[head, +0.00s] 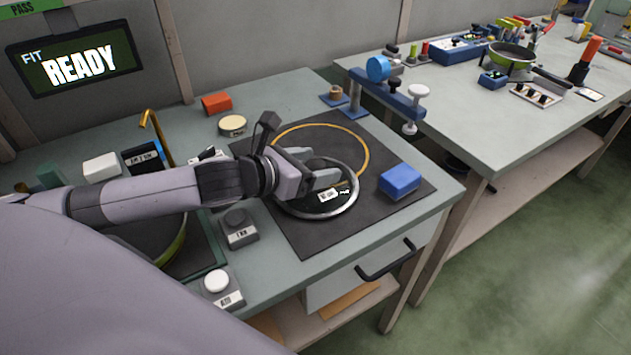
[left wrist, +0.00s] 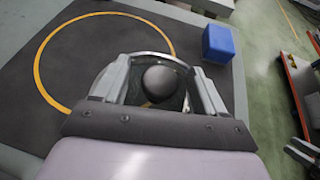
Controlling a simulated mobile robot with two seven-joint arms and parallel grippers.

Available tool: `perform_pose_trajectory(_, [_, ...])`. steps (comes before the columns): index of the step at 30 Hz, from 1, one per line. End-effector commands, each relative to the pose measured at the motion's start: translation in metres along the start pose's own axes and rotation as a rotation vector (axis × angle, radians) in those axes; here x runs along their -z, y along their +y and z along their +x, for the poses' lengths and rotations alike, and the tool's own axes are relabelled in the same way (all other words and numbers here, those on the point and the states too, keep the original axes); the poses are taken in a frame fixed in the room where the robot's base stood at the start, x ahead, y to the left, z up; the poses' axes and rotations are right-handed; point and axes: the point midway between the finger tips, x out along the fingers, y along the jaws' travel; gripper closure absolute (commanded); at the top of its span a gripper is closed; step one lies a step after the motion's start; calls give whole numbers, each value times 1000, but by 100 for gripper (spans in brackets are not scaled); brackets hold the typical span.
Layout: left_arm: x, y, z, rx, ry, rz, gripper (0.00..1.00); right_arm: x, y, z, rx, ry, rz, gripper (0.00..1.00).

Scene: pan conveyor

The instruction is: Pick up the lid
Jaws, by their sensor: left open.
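The lid (head: 347,207) is a round glass lid with a silvery metal rim and a dark round knob. It lies on the black mat (head: 290,232), overlapping the near part of a yellow ring marked there. My left gripper (head: 325,180) is over the lid and hides part of it in the head view. In the left wrist view the lid's knob (left wrist: 166,82) sits between the two open fingers of my left gripper (left wrist: 163,88). I cannot tell whether the fingers touch it.
A blue block (head: 400,181) lies on the mat right of the lid. A blue clamp-like fixture (head: 385,92) stands at the table's back right corner. Small boxes with buttons (head: 239,229) stand near the front left.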

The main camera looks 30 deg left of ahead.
Motion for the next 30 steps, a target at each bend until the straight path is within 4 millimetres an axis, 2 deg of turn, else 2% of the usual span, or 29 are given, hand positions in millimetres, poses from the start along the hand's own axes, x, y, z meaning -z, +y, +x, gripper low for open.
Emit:
perform_pose_trajectory(3, [0, 0, 6, 0, 0, 1, 29, 0, 0, 0, 0, 0, 0, 57])
perform_pose_trajectory(10, [0, 0, 7, 1, 0, 1, 29, 0, 0, 0, 0, 0, 0, 57])
perform_pose_trajectory(11, [0, 0, 7, 1, 0, 1, 32, 0, 0, 0, 0, 0, 0, 57])
perform_pose_trajectory(15, [0, 0, 7, 1, 0, 1, 77, 0, 0, 0, 0, 0, 0, 57])
perform_pose_trajectory(17, [0, 0, 7, 1, 0, 1, 97, 0, 0, 0, 0, 0, 0, 57])
perform_pose_trajectory(18, [-1, 0, 7, 1, -3, 2, 100, 0, 0, 0, 0, 0, 0, 57])
perform_pose_trajectory(26, [-3, 0, 6, 1, -3, 2, 100, 1, 0, 0, 1, 0, 0, 57])
perform_pose_trajectory(30, [-11, 0, 3, 1, -5, 3, 100, 3, 0, -2, 1, 0, -1, 57])
